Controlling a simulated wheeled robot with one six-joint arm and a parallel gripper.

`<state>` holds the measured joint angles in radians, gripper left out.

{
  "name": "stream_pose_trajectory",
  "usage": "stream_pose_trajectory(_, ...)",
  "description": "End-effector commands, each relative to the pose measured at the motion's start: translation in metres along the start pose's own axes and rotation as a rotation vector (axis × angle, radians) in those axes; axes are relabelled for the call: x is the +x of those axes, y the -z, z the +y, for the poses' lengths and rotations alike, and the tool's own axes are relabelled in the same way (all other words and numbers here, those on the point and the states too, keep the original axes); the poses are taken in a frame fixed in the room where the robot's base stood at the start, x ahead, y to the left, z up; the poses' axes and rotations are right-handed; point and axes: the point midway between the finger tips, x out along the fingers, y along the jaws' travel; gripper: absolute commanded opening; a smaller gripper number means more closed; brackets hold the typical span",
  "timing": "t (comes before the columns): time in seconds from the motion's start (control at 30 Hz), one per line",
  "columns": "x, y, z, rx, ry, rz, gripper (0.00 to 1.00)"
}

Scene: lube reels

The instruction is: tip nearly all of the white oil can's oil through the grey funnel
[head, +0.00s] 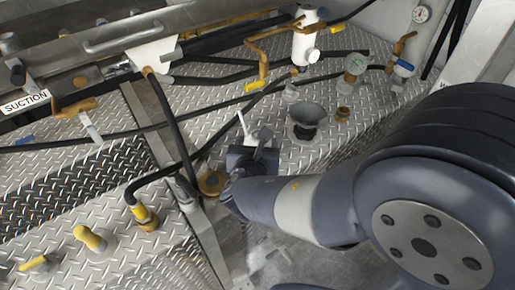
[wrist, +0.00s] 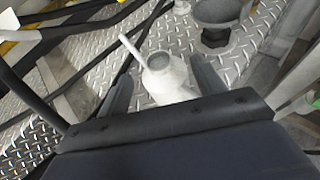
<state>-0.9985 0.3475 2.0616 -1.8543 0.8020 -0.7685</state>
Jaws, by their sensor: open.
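The white oil can (wrist: 168,80) stands upright on the diamond-plate deck in the wrist view, its spout pointing to the upper left. In the head view only its spout (head: 243,126) shows clearly; my gripper hides most of the body. My gripper (wrist: 162,85) is open, with one finger on each side of the can and small gaps visible. It also shows in the head view (head: 256,142). The grey funnel (head: 307,114) stands on the deck just right of and beyond my gripper. In the wrist view the funnel (wrist: 218,14) is at the top, right of the can.
A white cylinder with a rusty pipe (head: 305,40) stands behind. Black hoses (head: 172,125) cross the deck at left. A brass cap (head: 212,182) lies left of my gripper. Bare deck surrounds the funnel.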

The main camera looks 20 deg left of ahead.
Motion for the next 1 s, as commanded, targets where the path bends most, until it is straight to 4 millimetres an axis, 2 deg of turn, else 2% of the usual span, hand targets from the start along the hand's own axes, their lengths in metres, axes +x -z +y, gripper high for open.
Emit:
stream_pose_trajectory(0.1,0.012,0.0,-0.001,0.0,0.001,0.0,0.65)
stream_pose_trajectory(0.27,0.02,0.001,0.0,-0.001,0.001,0.002,0.65)
stream_pose_trajectory(0.63,0.062,0.005,0.003,0.0,0.002,0.001,0.65)
stream_pose_trajectory(0.93,0.067,0.006,0.003,0.0,-0.001,0.0,0.65)
stream_pose_trajectory(1.0,0.067,0.006,0.003,0.0,-0.001,0.0,0.6)
